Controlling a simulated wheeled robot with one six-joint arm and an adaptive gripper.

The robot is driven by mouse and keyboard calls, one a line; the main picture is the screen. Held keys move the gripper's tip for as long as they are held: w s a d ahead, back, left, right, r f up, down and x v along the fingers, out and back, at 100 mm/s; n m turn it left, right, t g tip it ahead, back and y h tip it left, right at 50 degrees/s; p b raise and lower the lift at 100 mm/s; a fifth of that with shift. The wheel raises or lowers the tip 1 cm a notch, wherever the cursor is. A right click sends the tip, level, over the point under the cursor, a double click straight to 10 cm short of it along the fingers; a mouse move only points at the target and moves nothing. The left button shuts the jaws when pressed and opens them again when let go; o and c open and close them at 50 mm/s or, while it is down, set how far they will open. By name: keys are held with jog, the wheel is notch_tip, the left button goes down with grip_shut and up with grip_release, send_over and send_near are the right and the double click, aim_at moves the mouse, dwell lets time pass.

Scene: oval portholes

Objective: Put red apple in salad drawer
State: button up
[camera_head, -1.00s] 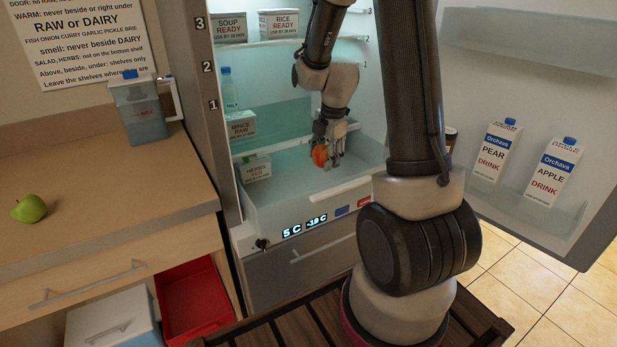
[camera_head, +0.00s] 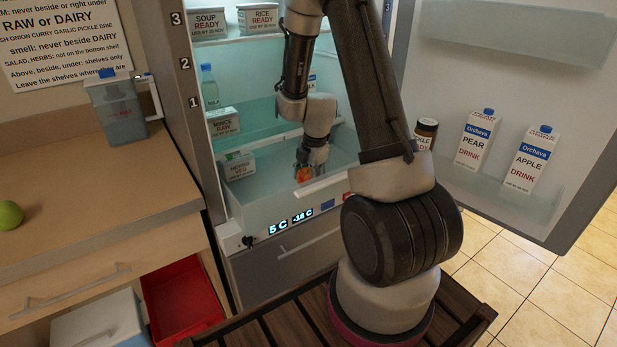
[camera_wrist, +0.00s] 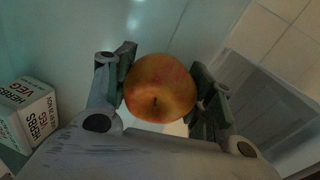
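The red apple (camera_wrist: 160,88), orange-red, sits between the two fingers of my gripper (camera_wrist: 161,92) in the wrist view, with the finger pads against both sides. In the head view the apple (camera_head: 303,174) shows at the tip of my gripper (camera_head: 308,165), low inside the fridge. I cannot tell whether the apple touches the drawer floor.
A herbs box (camera_head: 238,165) stands at the drawer's left, with a mince box (camera_head: 222,122) above it. The fridge door (camera_head: 480,90) is open at right, holding pear (camera_head: 475,140) and apple (camera_head: 531,160) drink cartons. A green apple (camera_head: 9,214) lies on the counter.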

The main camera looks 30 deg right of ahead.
jog(key=o, duration=0.4)
jog(key=r, duration=0.4)
jog(key=s+r, duration=0.1)
jog(key=r, duration=0.3)
jog(key=s+r, duration=0.1)
jog(key=r, duration=0.3)
jog(key=shift+d, duration=0.15)
jog(key=s+a+r+m+t, duration=0.1)
jog(key=s+a+r+m, duration=0.3)
jog(key=s+r+m, duration=0.5)
jog(key=s+a+r+m+t, duration=0.1)
jog(key=s+a+r+m, duration=0.1)
jog(key=s+r+m, duration=0.6)
jog(key=s+m, duration=0.2)
jog(key=s, duration=0.2)
jog(key=shift+s+m, duration=0.3)
jog(key=shift+a+r, duration=0.1)
